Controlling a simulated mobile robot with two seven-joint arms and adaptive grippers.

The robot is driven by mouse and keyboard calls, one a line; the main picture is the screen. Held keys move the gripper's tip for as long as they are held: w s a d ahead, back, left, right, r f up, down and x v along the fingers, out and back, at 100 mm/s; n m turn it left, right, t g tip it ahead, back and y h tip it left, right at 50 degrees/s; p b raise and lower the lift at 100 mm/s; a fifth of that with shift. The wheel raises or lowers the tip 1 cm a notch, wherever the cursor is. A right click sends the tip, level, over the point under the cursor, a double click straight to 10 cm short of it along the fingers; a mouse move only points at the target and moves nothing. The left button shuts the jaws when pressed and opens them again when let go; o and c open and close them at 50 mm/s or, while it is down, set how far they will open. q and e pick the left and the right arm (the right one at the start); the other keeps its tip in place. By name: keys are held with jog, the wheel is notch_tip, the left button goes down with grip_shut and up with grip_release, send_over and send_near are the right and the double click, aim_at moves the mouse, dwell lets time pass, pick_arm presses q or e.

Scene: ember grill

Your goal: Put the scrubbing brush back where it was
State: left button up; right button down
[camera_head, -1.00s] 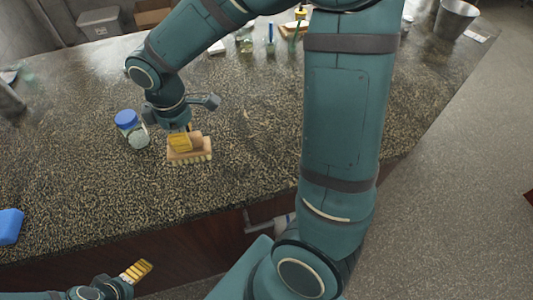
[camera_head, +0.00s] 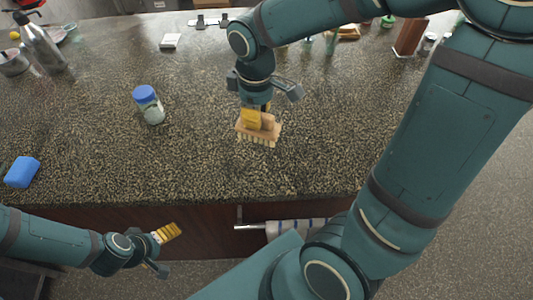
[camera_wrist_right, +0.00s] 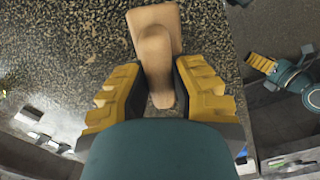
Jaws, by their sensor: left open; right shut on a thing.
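The scrubbing brush (camera_head: 259,139) has a tan wooden back, a raised handle and pale bristles facing down. My right gripper (camera_head: 257,113) is shut on its handle from above, over the counter's front half. Whether the bristles touch the counter I cannot tell. In the right wrist view the brush (camera_wrist_right: 154,45) lies between the yellow fingers of my right gripper (camera_wrist_right: 160,88). My left gripper (camera_head: 168,233) is open and empty, in front of the counter's front edge at lower left. It also shows in the right wrist view (camera_wrist_right: 262,63).
A blue-lidded jar (camera_head: 149,106) stands left of the brush on the speckled counter (camera_head: 90,140). A blue sponge (camera_head: 22,172) lies at the left front. Counter between jar and brush is clear.

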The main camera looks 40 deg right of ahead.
notch_tip(320, 180, down, 10)
jog(key=shift+r+b, duration=0.1)
jog(key=shift+b, duration=0.9)
jog(key=shift+f, duration=0.2)
jog(key=c, duration=0.9)
grip_release()
jog(key=shift+r, duration=0.1)
jog(key=shift+r, duration=0.2)
notch_tip(320, 180, up, 12)
jog(key=shift+f+p, duration=0.1)
jog(key=shift+p, duration=1.15)
